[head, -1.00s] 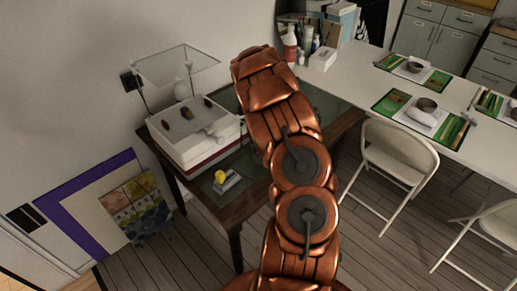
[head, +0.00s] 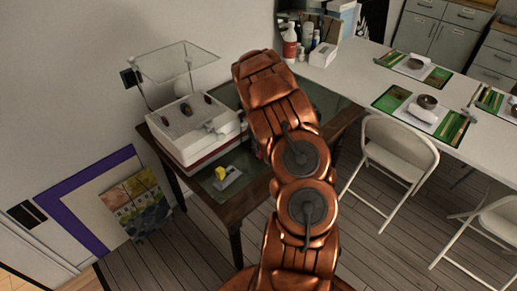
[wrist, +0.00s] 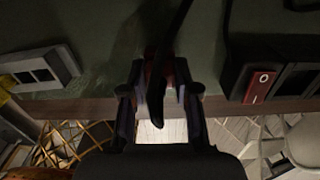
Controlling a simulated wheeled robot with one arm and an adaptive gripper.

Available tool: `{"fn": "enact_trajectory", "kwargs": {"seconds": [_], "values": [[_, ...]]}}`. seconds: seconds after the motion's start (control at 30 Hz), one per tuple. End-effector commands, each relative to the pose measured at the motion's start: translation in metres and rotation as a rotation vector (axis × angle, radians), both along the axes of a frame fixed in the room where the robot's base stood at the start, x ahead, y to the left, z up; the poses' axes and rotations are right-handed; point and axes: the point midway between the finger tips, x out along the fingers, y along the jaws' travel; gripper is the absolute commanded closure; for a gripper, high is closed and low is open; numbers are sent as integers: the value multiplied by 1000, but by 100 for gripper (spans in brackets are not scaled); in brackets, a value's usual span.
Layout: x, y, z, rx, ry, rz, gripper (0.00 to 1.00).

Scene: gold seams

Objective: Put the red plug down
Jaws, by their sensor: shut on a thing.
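My gripper (wrist: 158,100) is at the middle of the wrist view, over the table's front edge. Its two dark fingers are closed on the red plug (wrist: 150,72), of which only narrow red parts show between them. A black cord (wrist: 182,25) comes down from the top of the wrist view and passes in front of the plug. I cannot tell whether the plug touches the dark green tabletop (wrist: 110,50). In the head view my copper arm hides the gripper and the plug.
A black unit with a red switch (wrist: 260,85) is at the right. A folding chair (head: 400,155) stands right of my arm.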

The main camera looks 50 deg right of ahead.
Motion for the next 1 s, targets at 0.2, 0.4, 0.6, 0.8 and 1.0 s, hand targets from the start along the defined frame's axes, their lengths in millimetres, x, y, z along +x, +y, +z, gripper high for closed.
{"fn": "enact_trajectory", "kwargs": {"seconds": [0.2,0.4,0.6,0.8,1.0], "values": [[-1,1,-2,2,3,0,57],[-1,1,-2,3,4,0,45],[-1,1,-2,3,4,0,45],[-1,0,8,2,3,-1,45],[0,0,29,0,0,0,45]]}}
